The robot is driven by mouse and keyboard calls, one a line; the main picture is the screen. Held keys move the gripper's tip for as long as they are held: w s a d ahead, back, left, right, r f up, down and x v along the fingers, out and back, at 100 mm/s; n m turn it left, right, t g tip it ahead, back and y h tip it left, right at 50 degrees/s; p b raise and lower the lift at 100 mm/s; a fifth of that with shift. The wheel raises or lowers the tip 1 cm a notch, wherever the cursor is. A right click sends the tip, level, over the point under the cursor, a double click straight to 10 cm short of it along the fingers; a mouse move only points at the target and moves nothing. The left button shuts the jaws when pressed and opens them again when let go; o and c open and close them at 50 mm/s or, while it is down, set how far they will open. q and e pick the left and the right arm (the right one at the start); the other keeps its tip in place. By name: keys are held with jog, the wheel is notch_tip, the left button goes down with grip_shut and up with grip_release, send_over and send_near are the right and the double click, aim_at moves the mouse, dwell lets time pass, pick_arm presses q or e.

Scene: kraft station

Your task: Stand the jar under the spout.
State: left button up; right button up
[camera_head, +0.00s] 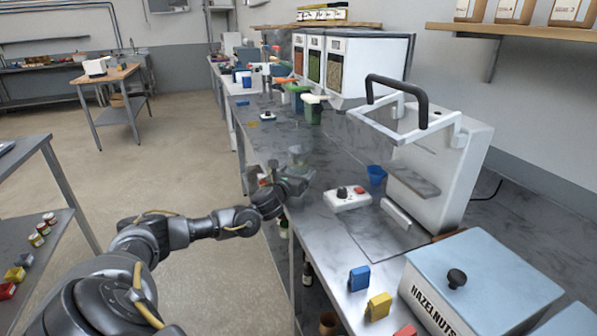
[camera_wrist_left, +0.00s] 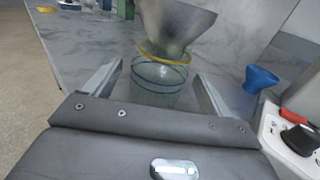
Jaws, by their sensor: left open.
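A clear glass jar (camera_wrist_left: 158,84) with blue rings stands between the spread fingers of my left gripper (camera_wrist_left: 157,78) in the left wrist view. A grey cone-shaped piece with a yellow ring (camera_wrist_left: 172,28) shows directly above or just behind the jar's mouth; I cannot tell whether they touch or whether it is the spout. The gripper is open, with gaps beside the jar. My right gripper is out of view.
A white control box (camera_head: 347,199) with a red button and a blue cup (camera_head: 376,175) stand to the right. Beyond is a white press-like machine (camera_head: 450,165). Dispensers (camera_head: 340,68) line the wall. Blue and yellow blocks and a hazelnuts bin (camera_head: 480,280) lie nearer.

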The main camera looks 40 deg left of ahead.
aim_at(301, 167)
pick_arm(q)
jog(key=x, duration=0.2)
jog(key=shift+w+a+r, duration=0.1)
jog(key=shift+w+a, duration=0.05)
jog(key=shift+w, duration=0.15)
jog(key=shift+w+a, duration=0.2)
jog(key=shift+w, duration=0.35)
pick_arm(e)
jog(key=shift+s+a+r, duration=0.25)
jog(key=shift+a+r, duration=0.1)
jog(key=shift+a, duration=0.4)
pick_arm(q)
jog(key=shift+c, duration=0.4)
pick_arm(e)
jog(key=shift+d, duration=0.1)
